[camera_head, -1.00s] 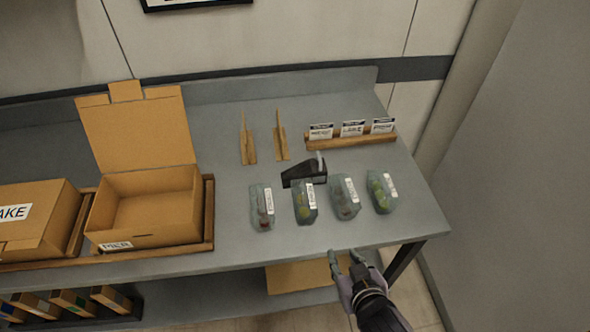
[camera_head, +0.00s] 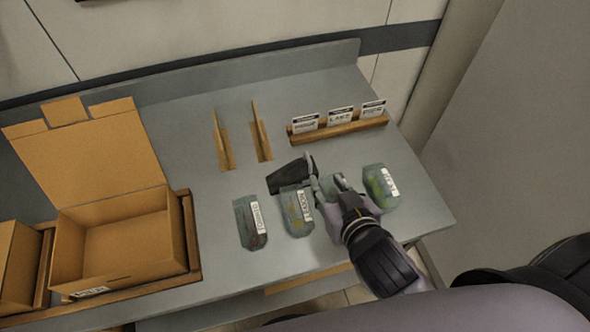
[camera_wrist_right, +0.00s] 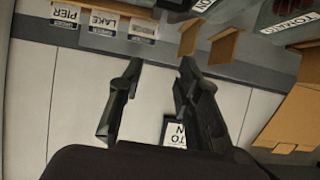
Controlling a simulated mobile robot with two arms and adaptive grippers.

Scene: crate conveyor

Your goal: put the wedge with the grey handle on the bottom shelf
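The wedge (camera_head: 290,177) is a dark block on the table, just behind the row of bags. A grey piece, which looks like its handle, stands at its right end, close to my right fingers. I cannot tell whether a finger touches the handle. The bottom shelf is mostly hidden below the tabletop. My left gripper is out of view.
Bags stand at the front: one (camera_head: 250,222), another (camera_head: 296,212), and one at right (camera_head: 381,188). Two wooden stands (camera_head: 222,142) and a card rack (camera_head: 340,131) are behind. An open carton (camera_head: 125,240) is at left. The tabletop (camera_head: 190,150) has free room between carton and stands.

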